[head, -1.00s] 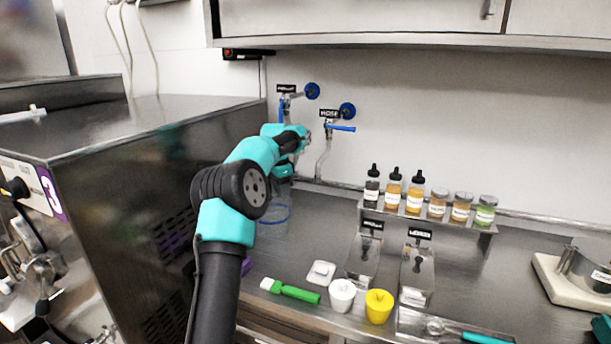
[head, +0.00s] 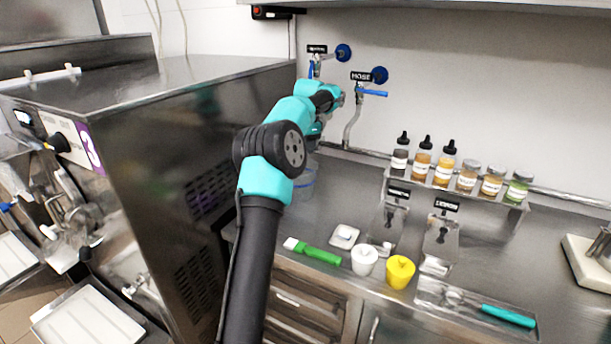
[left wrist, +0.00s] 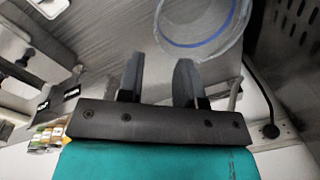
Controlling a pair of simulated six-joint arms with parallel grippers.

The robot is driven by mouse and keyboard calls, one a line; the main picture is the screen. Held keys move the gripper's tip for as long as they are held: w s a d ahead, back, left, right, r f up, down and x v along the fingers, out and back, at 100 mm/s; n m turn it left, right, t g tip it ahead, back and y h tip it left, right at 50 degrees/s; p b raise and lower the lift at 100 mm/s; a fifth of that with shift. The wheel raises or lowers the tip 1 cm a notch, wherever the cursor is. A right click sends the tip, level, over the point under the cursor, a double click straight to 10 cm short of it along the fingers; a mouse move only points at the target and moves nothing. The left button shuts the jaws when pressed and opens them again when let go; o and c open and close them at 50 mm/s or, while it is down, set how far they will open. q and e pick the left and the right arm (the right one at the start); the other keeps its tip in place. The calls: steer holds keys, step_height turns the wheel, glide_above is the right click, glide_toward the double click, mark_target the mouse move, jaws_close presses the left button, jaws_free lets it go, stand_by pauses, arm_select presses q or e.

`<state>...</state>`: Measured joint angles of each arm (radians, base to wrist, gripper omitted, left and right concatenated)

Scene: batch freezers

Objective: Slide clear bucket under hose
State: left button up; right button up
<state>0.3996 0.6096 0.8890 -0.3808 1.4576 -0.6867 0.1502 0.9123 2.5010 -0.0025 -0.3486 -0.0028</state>
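The clear bucket (head: 304,186) with a blue band stands on the steel counter beside the dark machine, partly hidden behind my left arm in the head view. Its round rim and blue ring also show at the top of the left wrist view (left wrist: 203,42). My left gripper (left wrist: 158,68) is open, its two dark fingers apart with nothing between them and pointing toward the bucket. I cannot tell whether they touch it. The hose tap, labelled HOSE (head: 361,76), is on the wall with a blue lever (head: 372,93), right of the bucket. My right gripper is not in view.
A large steel machine (head: 150,130) stands close left of the bucket. A rack with several labelled bottles (head: 423,158) is to the right. A green-handled tool (head: 318,254), white cup (head: 364,259) and yellow cup (head: 400,271) lie near the front edge. Counter below the hose is clear.

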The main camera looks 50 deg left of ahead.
mark_target(305, 185)
arm_select(q)
steer(key=f, duration=1)
steer(key=a+f, duration=0.1)
steer(key=f, duration=0.4)
steer(key=shift+w, duration=0.15)
steer(key=shift+r, duration=0.1)
steer(key=shift+c, duration=0.4)
jaws_close()
